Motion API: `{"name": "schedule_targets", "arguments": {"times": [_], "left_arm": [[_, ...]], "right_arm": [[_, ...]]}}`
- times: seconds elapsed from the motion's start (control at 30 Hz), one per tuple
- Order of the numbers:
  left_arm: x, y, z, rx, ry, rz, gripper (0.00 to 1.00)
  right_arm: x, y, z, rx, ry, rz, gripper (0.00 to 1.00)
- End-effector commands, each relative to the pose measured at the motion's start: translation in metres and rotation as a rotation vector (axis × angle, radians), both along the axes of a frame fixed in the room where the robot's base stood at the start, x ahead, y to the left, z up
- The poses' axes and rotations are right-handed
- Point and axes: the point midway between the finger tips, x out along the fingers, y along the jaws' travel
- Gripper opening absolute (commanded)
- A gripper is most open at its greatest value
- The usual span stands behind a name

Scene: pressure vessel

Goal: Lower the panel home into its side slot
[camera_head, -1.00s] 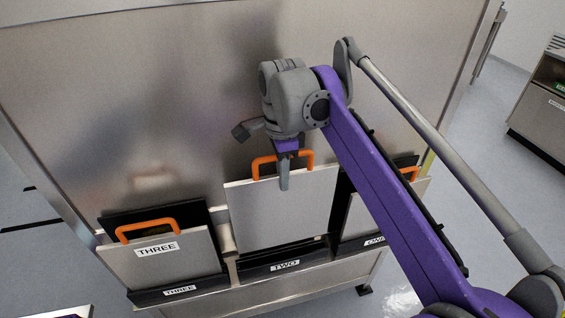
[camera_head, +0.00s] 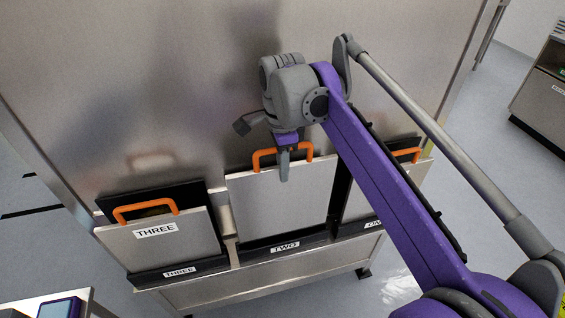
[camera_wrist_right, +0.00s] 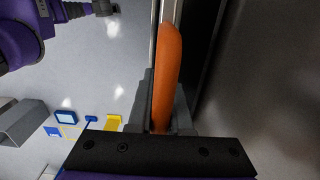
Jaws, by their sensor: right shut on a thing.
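The panel (camera_head: 283,205) is a plain grey plate with an orange handle (camera_head: 263,158) on its top edge. It stands in the middle slot labelled TWO (camera_head: 285,248), its lower edge down at the black slot front. My right gripper (camera_head: 283,165) is shut on the handle from above, one finger hanging in front of the panel face. In the right wrist view the orange handle (camera_wrist_right: 168,75) runs between the fingers. The panel's bottom edge inside the slot is hidden. My left gripper is not in view.
Panel THREE (camera_head: 160,245) stands in the left slot with its own orange handle. A further panel (camera_head: 362,205) stands in the right slot, partly hidden by my arm. A tall metal wall (camera_head: 130,90) rises close behind the slots.

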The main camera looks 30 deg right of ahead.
Motion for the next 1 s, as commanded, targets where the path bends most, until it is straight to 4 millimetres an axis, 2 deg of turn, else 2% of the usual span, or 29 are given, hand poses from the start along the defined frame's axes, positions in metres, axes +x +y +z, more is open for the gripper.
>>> {"name": "schedule_targets", "arguments": {"times": [0.1, 0.3, 1.0], "left_arm": [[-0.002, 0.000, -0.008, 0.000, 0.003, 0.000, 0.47], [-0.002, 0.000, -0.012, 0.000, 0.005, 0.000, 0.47], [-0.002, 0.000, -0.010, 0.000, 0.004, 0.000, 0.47]], "right_arm": [[0.000, 0.000, -0.012, 0.000, 0.001, 0.000, 0.00], [0.000, 0.000, -0.020, 0.000, 0.000, 0.000, 0.00], [0.000, 0.000, -0.019, 0.000, -0.001, 0.000, 0.00]]}}
